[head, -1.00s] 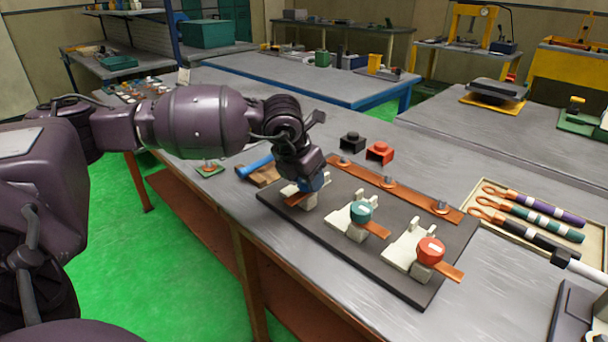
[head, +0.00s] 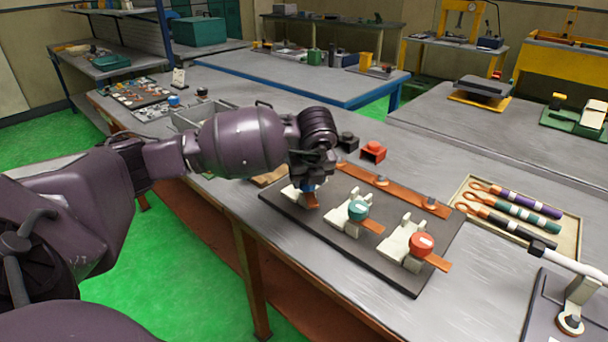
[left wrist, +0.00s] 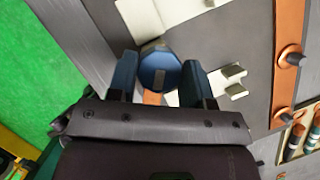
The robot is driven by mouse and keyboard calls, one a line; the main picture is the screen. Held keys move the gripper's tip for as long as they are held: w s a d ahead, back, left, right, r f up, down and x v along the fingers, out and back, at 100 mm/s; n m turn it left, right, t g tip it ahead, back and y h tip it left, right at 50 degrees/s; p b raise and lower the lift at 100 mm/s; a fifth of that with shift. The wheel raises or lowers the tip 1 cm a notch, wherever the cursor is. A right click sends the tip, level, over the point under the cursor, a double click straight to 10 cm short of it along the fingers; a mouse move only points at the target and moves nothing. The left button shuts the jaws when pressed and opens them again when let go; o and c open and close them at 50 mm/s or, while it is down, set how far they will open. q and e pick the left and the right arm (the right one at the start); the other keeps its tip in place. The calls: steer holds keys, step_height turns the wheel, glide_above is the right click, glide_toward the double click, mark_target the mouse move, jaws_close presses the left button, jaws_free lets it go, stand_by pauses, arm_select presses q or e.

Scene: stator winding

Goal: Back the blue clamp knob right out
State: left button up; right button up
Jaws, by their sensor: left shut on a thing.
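The blue clamp knob (left wrist: 160,70) shows in the left wrist view between the two blue fingers of my left gripper (left wrist: 160,76), above a copper strip. In the head view only a sliver of the blue knob (head: 307,186) shows under my left gripper (head: 308,182), at the left end of the dark clamp board (head: 330,238). My left gripper is shut on the knob. The teal knob (head: 358,209) and the red knob (head: 421,243) sit on their cream clamps further right along the board. My right gripper is out of view.
A copper bar (head: 395,190) with several studs runs along the board's back. Black (head: 348,141) and red (head: 374,150) blocks stand behind it. A tray (head: 566,246) with coil-ended tools lies to the right.

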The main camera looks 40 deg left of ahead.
arm_select(q)
steer(key=shift+s+d+n+g+p, duration=0.1)
steer(key=shift+n+g+p, duration=0.3)
steer(key=shift+n, duration=0.5)
steer(key=shift+f+n+g+y+p, duration=0.15)
steer(key=shift+n+g+y+p, duration=0.2)
steer(key=shift+n+p, duration=0.55)
steer(key=shift+n, duration=0.5)
steer(key=shift+f+n+g, duration=0.2)
steer(key=shift+n+g, duration=0.15)
steer(key=shift+n, duration=0.25)
steer(key=shift+f, duration=0.15)
steer(key=o, duration=0.9)
steer(key=shift+r, duration=0.2)
